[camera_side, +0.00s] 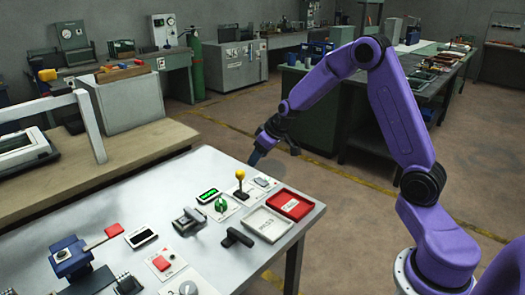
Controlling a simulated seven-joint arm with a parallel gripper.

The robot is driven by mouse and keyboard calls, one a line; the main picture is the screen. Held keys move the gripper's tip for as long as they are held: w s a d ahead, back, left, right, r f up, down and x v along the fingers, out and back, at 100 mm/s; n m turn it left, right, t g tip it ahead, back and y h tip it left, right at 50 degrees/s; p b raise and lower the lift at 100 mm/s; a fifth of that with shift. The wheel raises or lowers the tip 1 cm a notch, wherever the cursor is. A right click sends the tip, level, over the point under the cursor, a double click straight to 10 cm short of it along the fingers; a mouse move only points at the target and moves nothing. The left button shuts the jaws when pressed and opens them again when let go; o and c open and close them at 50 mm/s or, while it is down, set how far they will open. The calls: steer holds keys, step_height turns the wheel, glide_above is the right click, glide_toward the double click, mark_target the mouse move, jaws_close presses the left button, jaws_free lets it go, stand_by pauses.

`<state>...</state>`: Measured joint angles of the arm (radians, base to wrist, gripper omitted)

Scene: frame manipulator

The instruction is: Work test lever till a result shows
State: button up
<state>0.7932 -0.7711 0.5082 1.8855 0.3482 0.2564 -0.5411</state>
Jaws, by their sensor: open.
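An upright lever with a yellow ball knob (240,175) stands on a plate near the far right part of the grey table. A blue device (70,256) at the front left has a lever with a red grip (113,230) pointing right. I cannot tell for certain which is the test lever. A small green-lit display (208,194) sits left of the yellow knob; its reading is too small to make out. My gripper (255,158) is open, above the table's far edge, beyond and slightly right of the yellow knob, apart from it.
A green knob (220,205), a red tray (290,205), a white tray (265,224) and a black T-handle (236,237) surround the yellow-knobbed lever. The table's far left part is bare.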

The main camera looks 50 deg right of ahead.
steer(key=shift+v, duration=1.1)
